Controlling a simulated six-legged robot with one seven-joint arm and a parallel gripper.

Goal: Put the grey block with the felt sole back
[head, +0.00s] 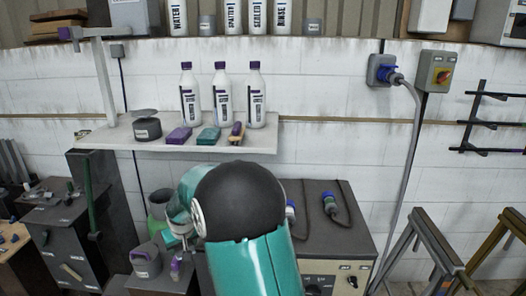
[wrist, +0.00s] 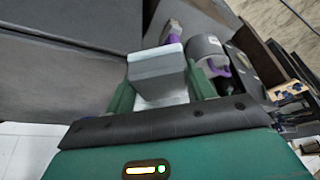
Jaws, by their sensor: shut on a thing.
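My gripper (wrist: 163,82) has green fingers closed on both sides of a grey block (wrist: 157,75) in the wrist view. The block has a paler band along its far edge; I cannot tell for sure whether this is the felt sole. In the head view my arm hides most of the area around the gripper, and the grey block cannot be made out there. The wall shelf (head: 200,145) holds a purple block (head: 179,135), a teal block (head: 208,134) and a brush (head: 236,134). My gripper is below the shelf, apart from it.
Several white bottles (head: 221,98) and a round dark tin (head: 147,129) also stand on the shelf. A grey can (head: 145,261) stands below, left of my arm. A grey cabinet (head: 330,240) with cables is at right. Purple-marked grey things (wrist: 207,50) lie beyond the block.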

